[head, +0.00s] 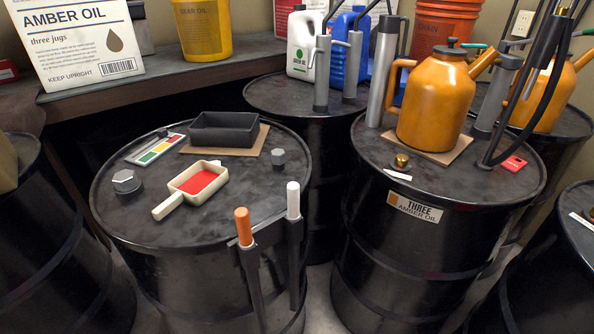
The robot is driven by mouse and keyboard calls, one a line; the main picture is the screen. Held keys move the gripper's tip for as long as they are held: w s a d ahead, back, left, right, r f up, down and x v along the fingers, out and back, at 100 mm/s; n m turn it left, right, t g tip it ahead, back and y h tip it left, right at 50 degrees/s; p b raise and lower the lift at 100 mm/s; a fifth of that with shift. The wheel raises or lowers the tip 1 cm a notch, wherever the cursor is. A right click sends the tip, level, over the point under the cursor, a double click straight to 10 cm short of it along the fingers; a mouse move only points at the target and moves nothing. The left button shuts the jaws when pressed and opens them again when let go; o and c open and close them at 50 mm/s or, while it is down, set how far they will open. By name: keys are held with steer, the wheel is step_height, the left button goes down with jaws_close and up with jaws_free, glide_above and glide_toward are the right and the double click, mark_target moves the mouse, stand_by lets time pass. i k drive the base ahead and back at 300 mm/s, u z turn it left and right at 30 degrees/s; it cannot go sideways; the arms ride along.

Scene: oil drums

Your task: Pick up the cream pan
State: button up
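The cream pan (177,196) is a small rectangular pan with a red inner floor. It sits upright on top of the black drum (150,226) at the left. Its short, thick handle points to the lower left, toward the drum's near edge. Nothing covers the pan in the head view. I cannot make out my gripper anywhere in the picture.
Near the pan are a dark tray (224,130) on cardboard, a colour-striped card (155,148) and metal caps (126,181). Two upright handles, orange (243,226) and white (293,199), stand at the drum's front rim. An orange can (433,105) stands on the right drum.

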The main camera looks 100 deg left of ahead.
mark_target(199, 182)
steer(key=u, duration=5.65)
steer(key=i, duration=1.25)
steer(key=z, duration=1.95)
